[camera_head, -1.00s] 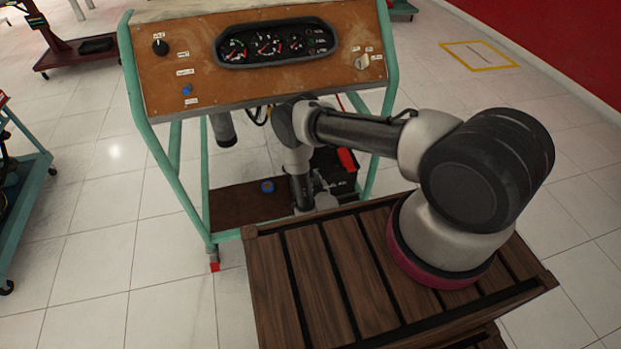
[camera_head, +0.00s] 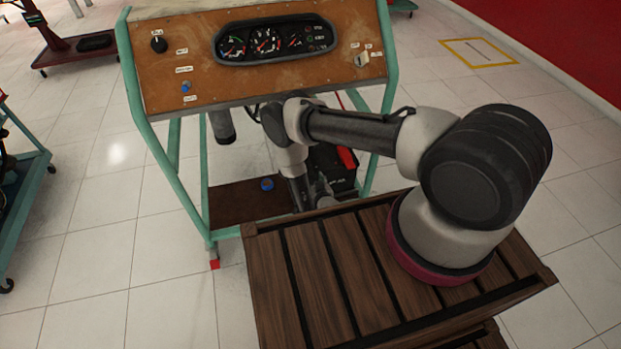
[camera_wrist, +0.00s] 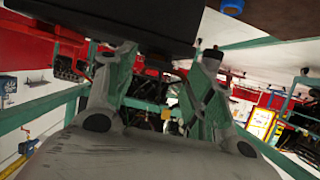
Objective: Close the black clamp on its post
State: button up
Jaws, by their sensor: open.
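The black battery (camera_head: 326,162) stands on the lower shelf of the trainer stand, with a red cover (camera_head: 346,158) on its top right. My arm hides its left part. I cannot make out the black clamp or its post in either view. My gripper is low beside the battery in the head view, mostly hidden by my wrist and the crate edge. In the wrist view my gripper (camera_wrist: 165,62) has its two fingers apart with nothing held between them. A dark block, perhaps the battery, fills the top left of the wrist view (camera_wrist: 110,18).
The stand's green frame (camera_head: 160,145) and gauge panel (camera_head: 200,75) rise around and above my arm. A blue cap (camera_head: 267,184) sits on the brown shelf (camera_head: 232,203). A slatted wooden surface (camera_head: 310,270) lies in front.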

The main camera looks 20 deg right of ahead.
jog(key=v, duration=0.7)
jog(key=shift+s, duration=0.2)
